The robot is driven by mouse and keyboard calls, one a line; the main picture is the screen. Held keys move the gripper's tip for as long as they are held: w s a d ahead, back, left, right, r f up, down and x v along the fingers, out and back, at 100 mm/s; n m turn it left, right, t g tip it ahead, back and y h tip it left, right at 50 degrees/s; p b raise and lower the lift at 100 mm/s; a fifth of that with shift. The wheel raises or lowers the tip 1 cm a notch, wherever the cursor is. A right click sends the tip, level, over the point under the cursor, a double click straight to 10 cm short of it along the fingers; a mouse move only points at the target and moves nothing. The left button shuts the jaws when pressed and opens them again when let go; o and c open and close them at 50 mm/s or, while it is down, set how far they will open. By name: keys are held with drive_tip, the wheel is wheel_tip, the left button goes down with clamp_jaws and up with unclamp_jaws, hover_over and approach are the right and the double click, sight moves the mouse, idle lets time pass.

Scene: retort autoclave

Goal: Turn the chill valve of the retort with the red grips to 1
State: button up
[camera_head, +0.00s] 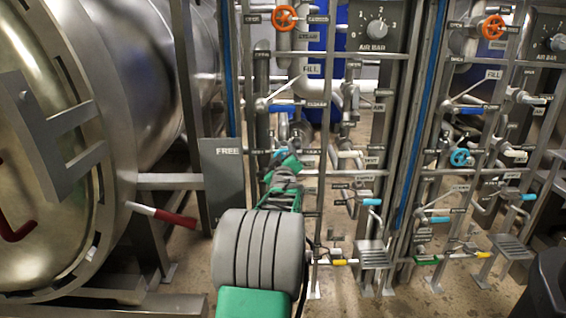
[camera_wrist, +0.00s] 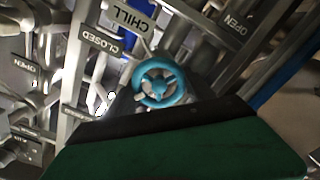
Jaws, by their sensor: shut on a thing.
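The retort (camera_head: 140,70) with red grips (camera_head: 176,217) stands at the left in the head view. Its chill valve is a teal handwheel (camera_wrist: 161,82), seen in the wrist view below a CHILL label (camera_wrist: 131,18). A CLOSED label (camera_wrist: 101,40) is left of the wheel and an OPEN label (camera_wrist: 238,24) right of it. My green gripper (camera_head: 284,176) reaches to the left pipe rack and mostly hides the wheel in the head view. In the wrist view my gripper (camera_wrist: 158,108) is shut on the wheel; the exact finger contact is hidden.
A second rack at right has its own teal wheel (camera_head: 461,157) and an orange wheel (camera_head: 494,27). Another orange wheel (camera_head: 285,18) is above my gripper. Pipes, labels and levers with blue grips (camera_head: 284,107) crowd the left rack. Steel posts stand between the racks.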

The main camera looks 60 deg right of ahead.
drive_tip(key=shift+n, duration=0.4)
drive_tip(key=o, duration=1.4)
drive_tip(key=shift+c, duration=0.2)
drive_tip(key=p+v, duration=0.2)
drive_tip(key=v, duration=0.5)
drive_tip(key=shift+s+a, duration=0.15)
drive_tip(key=shift+a, duration=0.25)
